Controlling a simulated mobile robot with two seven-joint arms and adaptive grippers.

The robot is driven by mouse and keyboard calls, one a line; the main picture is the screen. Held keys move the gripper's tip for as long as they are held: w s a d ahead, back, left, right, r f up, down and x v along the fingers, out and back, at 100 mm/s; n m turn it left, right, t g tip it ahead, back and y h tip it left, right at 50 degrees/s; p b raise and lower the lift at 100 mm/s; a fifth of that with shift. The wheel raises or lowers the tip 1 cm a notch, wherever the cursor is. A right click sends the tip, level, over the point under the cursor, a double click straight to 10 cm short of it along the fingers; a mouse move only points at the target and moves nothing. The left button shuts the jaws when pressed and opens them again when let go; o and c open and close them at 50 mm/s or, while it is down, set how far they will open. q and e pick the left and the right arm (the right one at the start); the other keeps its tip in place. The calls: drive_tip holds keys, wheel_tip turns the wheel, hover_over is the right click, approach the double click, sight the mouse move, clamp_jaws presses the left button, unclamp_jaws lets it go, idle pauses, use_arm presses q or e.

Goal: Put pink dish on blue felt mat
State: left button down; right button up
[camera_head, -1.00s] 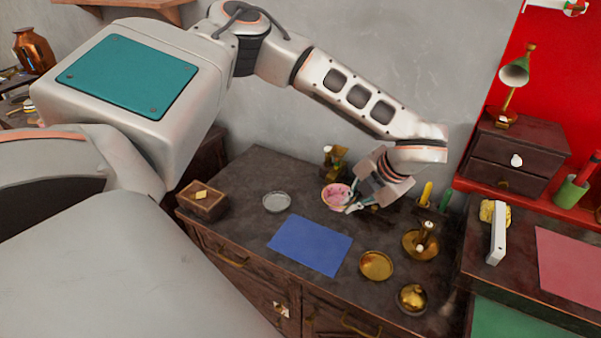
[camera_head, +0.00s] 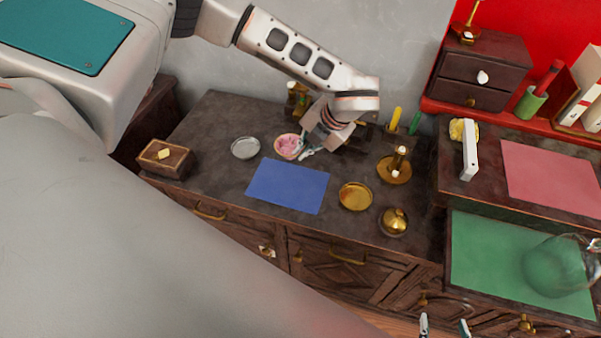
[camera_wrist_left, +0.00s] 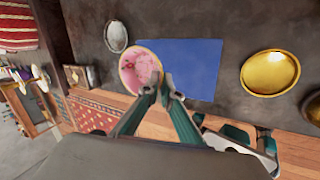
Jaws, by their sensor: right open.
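The pink dish (camera_head: 288,147) is a small round bowl with a pale rim and a pink inside. It is on the dark cabinet top just behind the blue felt mat (camera_head: 287,187). In the left wrist view the dish (camera_wrist_left: 138,68) overlaps the left edge of the mat (camera_wrist_left: 192,68). My left gripper (camera_head: 305,150) is at the dish's right rim. Its fingertips (camera_wrist_left: 161,84) are close together at the rim; whether they pinch it is unclear. My right gripper (camera_head: 445,328) is open and empty at the bottom edge, in front of the cabinets.
A clear glass dish (camera_head: 245,148) and a wooden box (camera_head: 165,158) stand to the left. A brass plate (camera_head: 355,196), brass pot (camera_head: 394,221) and candle holder (camera_head: 394,170) stand to the right. The mat is bare.

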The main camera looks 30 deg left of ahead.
use_arm(q)
wheel_tip(320, 180, down, 11)
drive_tip(key=shift+f, duration=0.1)
idle(0.4)
drive_tip(key=c, duration=2.7)
unclamp_jaws()
drive_tip(key=shift+o, duration=0.7)
drive_tip(key=v, duration=1.2)
drive_tip(key=shift+b, duration=0.35)
